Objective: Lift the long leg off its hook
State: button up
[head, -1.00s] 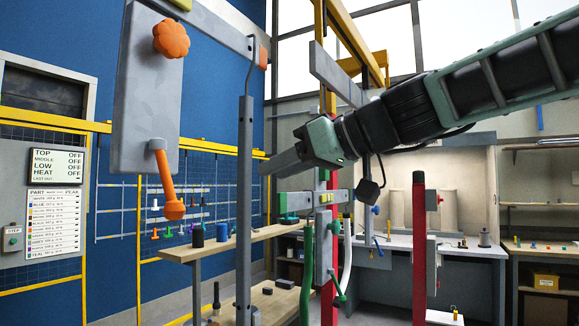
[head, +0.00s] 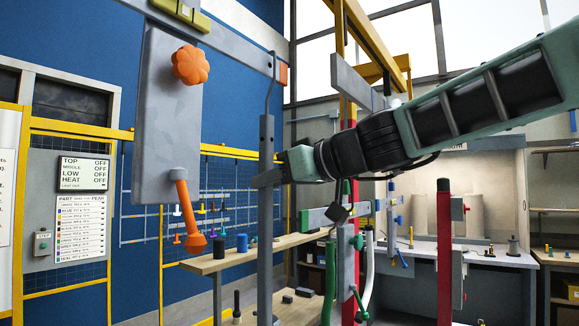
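The long leg (head: 265,225) is a tall grey bar. It hangs upright in the head view from a thin bent hook (head: 270,85) that comes down from a grey overhead beam. The hook meets the leg at its top end. My gripper (head: 266,179) reaches in from the right at the leg's upper part, below the hook. Its grey fingers cross the leg and stick out slightly on the left side. The fingers overlap the leg in the picture, so I cannot tell whether they are closed on it or only around it.
A grey panel with an orange knob (head: 190,64) and an orange lever (head: 189,220) hangs left of the leg. A wooden bench (head: 215,263) with small parts stands behind. A red post (head: 444,250) and a green curved tube (head: 329,284) stand to the right.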

jog(key=shift+d+r, duration=0.1)
grip_shut()
jog(key=shift+r, duration=0.1)
jog(key=shift+r+p, duration=0.75)
jog(key=shift+r, duration=0.4)
dwell(0.4)
jog(key=shift+s+d+f+b, duration=0.1)
jog(key=shift+s+d+b, duration=0.85)
jog(key=shift+b, duration=0.45)
jog(key=shift+d, duration=0.15)
jog(key=b+v, duration=0.2)
jog(key=v, duration=0.3)
jog(key=shift+b, duration=0.3)
dwell(0.3)
